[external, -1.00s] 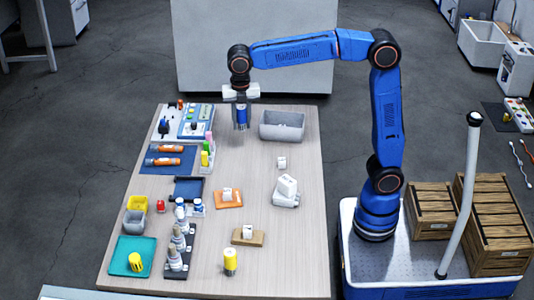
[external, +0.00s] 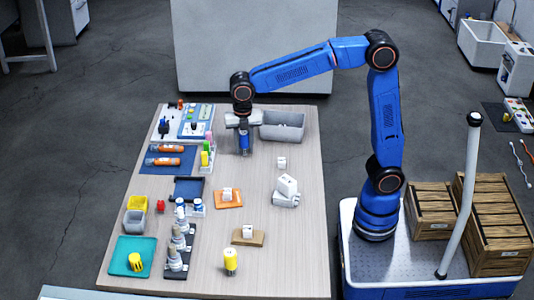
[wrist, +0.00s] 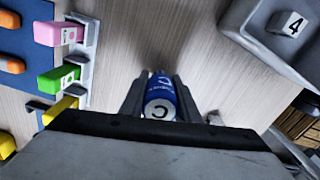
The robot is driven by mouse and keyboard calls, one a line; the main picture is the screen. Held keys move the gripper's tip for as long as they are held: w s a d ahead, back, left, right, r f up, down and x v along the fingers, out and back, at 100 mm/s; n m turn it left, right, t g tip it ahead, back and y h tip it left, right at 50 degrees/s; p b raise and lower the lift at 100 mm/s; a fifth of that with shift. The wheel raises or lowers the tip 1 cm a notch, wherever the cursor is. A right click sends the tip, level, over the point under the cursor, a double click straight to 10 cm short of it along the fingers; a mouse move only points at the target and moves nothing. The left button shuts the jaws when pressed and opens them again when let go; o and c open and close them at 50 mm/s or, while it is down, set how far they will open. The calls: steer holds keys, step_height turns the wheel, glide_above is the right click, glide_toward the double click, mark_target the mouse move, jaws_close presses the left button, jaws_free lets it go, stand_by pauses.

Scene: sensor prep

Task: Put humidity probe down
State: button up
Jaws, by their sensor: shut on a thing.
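A rack with pink, green and yellow blocks (external: 206,152) stands to the left. An orange mat (external: 229,204) lies nearer the front. Bare table (external: 250,172) surrounds the probe.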

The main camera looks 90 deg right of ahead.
mark_target(244, 133)
steer(key=shift+f, duration=0.2)
steer(key=shift+f, duration=0.15)
steer(key=o, duration=1.1)
step_height(244, 133, up, 12)
steer(key=shift+f, duration=0.1)
steer(key=shift+r, duration=0.3)
